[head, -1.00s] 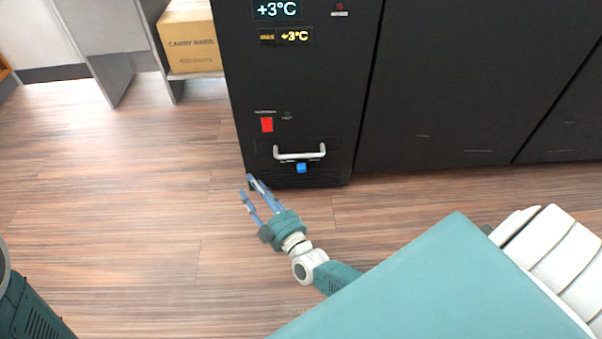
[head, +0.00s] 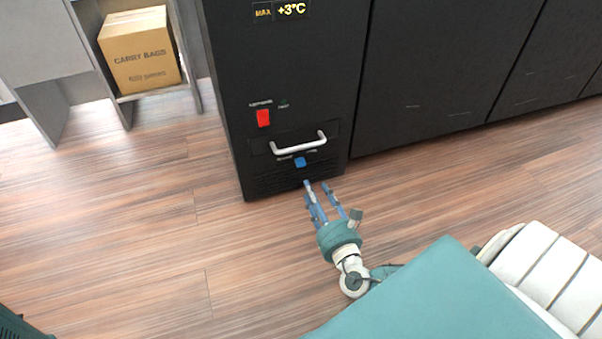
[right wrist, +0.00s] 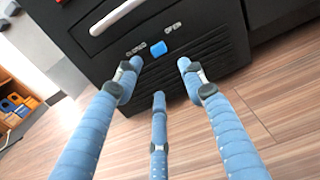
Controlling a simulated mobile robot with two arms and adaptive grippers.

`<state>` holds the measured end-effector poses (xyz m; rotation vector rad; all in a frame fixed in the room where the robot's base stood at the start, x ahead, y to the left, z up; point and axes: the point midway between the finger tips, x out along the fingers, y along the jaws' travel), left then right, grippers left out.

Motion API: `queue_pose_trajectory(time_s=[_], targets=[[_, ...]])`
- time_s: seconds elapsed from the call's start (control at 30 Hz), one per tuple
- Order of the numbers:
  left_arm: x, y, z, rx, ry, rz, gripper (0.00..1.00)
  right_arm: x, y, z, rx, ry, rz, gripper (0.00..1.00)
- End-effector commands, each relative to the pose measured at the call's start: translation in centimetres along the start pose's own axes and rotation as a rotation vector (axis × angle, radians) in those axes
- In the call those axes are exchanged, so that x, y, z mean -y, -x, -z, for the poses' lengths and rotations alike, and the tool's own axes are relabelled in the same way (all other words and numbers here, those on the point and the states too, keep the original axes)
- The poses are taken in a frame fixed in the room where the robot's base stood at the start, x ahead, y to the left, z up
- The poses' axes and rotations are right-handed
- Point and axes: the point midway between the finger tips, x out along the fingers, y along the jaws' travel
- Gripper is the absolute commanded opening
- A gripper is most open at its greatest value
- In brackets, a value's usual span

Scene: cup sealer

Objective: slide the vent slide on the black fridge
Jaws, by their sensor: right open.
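The black fridge (head: 285,75) stands at the back of the head view. Its vent slide is a small blue knob (head: 300,162) low on the front, above the dark louvres and below the silver handle. In the right wrist view the blue knob (right wrist: 158,49) sits between the labels "CLOSED" and "OPEN". My right gripper (head: 318,185) is open and empty, its blue fingers pointing at the fridge just below the knob, apart from it. In the right wrist view its spread fingers (right wrist: 157,85) lie below the knob. My left gripper is not in view.
A silver handle (head: 299,143) sticks out just above the knob. A red switch (head: 263,118) is higher up. A cardboard box (head: 139,50) sits on a shelf at the left. Dark cabinets (head: 440,70) stand at the right. The wooden floor in front is clear.

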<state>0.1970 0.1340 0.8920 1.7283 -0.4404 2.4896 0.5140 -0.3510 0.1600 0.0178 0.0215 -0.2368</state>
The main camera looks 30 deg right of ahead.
Motion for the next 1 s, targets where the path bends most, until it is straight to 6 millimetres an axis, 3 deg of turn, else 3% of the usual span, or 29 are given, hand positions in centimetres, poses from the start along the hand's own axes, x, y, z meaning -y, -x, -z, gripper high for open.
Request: queue_pose_trajectory(time_s=[0.17,0.63,1.0], targets=[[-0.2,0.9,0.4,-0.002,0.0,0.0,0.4,0.1,-1.3,-0.5,0.03,0.02,-0.001,0.41],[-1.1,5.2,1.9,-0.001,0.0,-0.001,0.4,0.1,-9.4,-0.5,0.026,0.018,0.0,0.41],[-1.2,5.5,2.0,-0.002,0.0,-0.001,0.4,0.1,-10.7,-0.8,0.022,0.017,0.0,0.41]])
